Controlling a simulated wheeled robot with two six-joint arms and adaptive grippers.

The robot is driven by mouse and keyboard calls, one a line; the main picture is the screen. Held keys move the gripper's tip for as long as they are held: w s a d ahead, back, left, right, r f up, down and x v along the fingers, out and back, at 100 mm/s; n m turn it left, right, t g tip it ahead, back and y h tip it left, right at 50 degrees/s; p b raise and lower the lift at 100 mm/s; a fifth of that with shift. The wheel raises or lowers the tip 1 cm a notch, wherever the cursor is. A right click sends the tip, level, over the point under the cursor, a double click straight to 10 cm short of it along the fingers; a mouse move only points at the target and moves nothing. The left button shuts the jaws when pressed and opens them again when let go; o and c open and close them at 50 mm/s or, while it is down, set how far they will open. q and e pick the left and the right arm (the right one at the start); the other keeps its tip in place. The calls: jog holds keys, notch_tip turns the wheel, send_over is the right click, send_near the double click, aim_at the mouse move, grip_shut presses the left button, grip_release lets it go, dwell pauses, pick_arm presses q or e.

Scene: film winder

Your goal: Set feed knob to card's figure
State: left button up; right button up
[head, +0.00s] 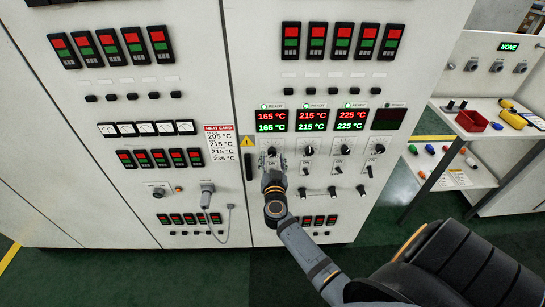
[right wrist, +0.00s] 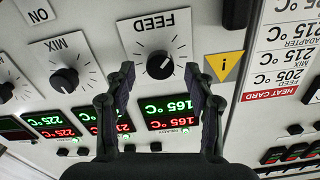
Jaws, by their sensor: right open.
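The feed knob (right wrist: 160,65) is a black knob with a white pointer mark on a white dial plate marked FEED, inverted in the right wrist view. My right gripper (right wrist: 160,75) is open, its fingers on either side of the knob in the picture, with no visible contact. In the head view my right gripper (head: 272,168) is at the leftmost dial and partly hides it. The heat card (head: 220,144) reads 205, 215, 215 and 235 °C from the top; its FEED line reads 205 in the wrist view (right wrist: 283,75). The feed display (head: 272,121) shows 165 °C in red and green. My left gripper is out of view.
Displays to the right show 215 (head: 313,121) and 225 °C (head: 351,120); a fourth (head: 388,119) is dark. The MIX knob (right wrist: 65,80) sits beside the feed knob. A yellow warning sign (right wrist: 224,67) and dark handle are close on the other side.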

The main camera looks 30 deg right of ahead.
jog(key=shift+w+d, duration=0.35)
jog(key=shift+w, duration=0.25)
grip_shut()
